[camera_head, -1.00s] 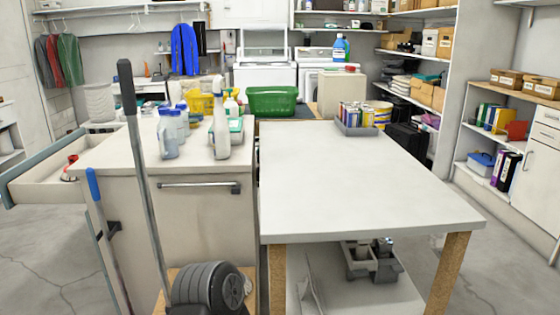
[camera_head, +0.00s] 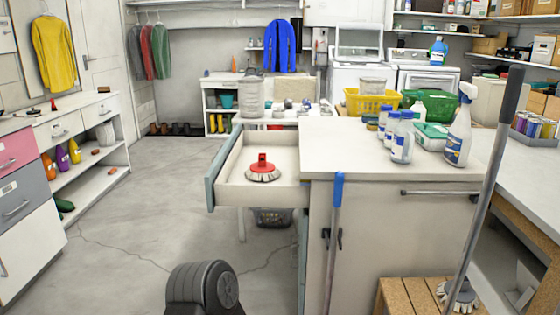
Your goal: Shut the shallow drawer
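The shallow drawer (camera_head: 262,193) is pulled out to the left from the top of the white cabinet (camera_head: 390,240). Its blue-grey front panel (camera_head: 211,183) faces left, and a red-handled brush (camera_head: 263,170) lies inside it. A dark, rounded black part with a ribbed edge, likely mine, shows at the bottom centre, well in front of the drawer. Neither gripper's fingers can be seen.
A blue-handled pole (camera_head: 334,240) leans against the cabinet front, and a grey-handled brush (camera_head: 485,180) stands to its right. White bottles (camera_head: 402,138) and a spray bottle (camera_head: 459,130) stand on the cabinet top. The floor (camera_head: 130,235) left of the drawer is clear.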

